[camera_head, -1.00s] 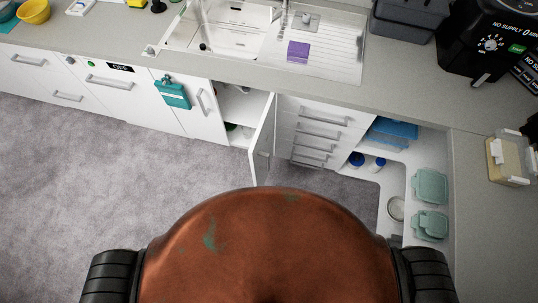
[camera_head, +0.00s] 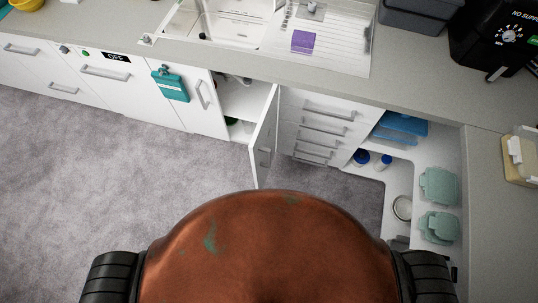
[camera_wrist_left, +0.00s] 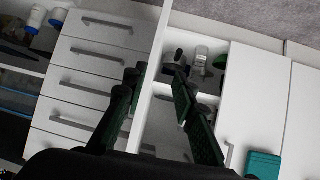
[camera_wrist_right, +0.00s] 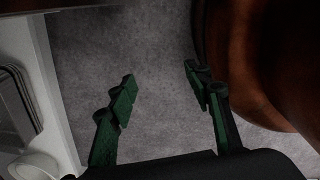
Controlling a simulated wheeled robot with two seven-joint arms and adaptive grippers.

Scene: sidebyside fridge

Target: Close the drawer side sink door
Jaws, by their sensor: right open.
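The white drawer-side sink door (camera_head: 264,138) stands open in the head view, swung out from the cabinet under the sink, beside the drawer stack (camera_head: 318,128). The cabinet opening (camera_head: 243,104) shows to its left. My left gripper (camera_wrist_left: 159,74) is open in the left wrist view, its fingers apart in front of the drawers (camera_wrist_left: 92,60) and the open cabinet. A narrow white panel runs between its fingers; I cannot tell whether it is the door or whether they touch it. My right gripper (camera_wrist_right: 159,74) is open and empty above the floor. Neither gripper shows in the head view.
The other sink door (camera_head: 203,100) is shut, with a teal holder (camera_head: 171,86) hanging on it. The sink (camera_head: 222,28) is above. Open shelves with teal containers (camera_head: 439,186) stand at the right. Grey floor (camera_head: 110,170) is clear at the left.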

